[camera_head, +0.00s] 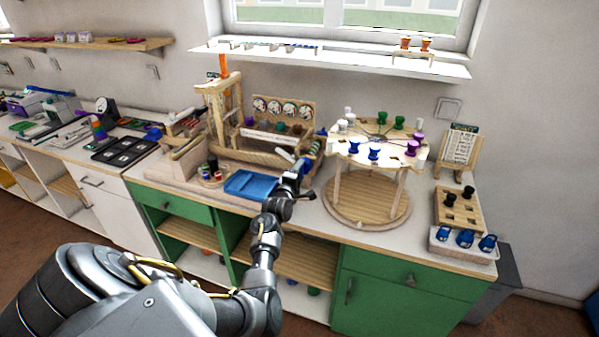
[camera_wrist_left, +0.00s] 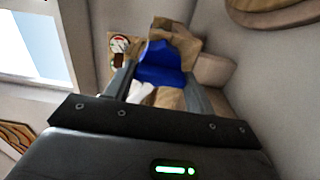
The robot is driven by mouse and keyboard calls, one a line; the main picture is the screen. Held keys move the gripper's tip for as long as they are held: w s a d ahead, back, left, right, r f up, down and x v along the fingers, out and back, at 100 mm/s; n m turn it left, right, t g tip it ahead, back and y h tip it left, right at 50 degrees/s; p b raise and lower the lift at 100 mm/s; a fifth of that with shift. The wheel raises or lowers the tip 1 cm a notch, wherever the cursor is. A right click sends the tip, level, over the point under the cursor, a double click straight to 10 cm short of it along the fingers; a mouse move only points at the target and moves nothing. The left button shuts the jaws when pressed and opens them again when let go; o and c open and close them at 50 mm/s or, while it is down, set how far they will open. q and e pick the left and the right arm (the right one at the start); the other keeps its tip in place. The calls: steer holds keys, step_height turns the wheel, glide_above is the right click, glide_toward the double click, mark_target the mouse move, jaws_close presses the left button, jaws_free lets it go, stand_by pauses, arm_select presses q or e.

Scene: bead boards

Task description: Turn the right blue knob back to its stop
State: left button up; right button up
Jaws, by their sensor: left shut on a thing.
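The right blue knob (camera_wrist_left: 163,62) shows between the fingers of my left gripper (camera_wrist_left: 160,85) in the wrist view, in front of pale wooden blocks. The fingers are shut on it. In the head view my left gripper (camera_head: 300,166) is at the right end of the wooden bead station (camera_head: 258,156), and it largely hides the held knob there. A round dial (camera_wrist_left: 120,43) with a white face is beside the knob in the wrist view. The knob's angle against its stop cannot be told. My right gripper is in neither view.
A round wooden stand (camera_head: 368,203) with coloured spools on its top is close to the right of my gripper. A blue tray (camera_head: 250,185) lies just left of it. Farther right is a wooden block with holes (camera_head: 459,211). A shelf (camera_head: 330,58) runs above.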

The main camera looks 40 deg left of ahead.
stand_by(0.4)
arm_select(q)
steer(key=o, duration=1)
steer(key=b+v, duration=0.1)
steer(key=v, duration=0.9)
steer(key=shift+s+d, duration=0.2)
steer(key=shift+s, duration=0.15)
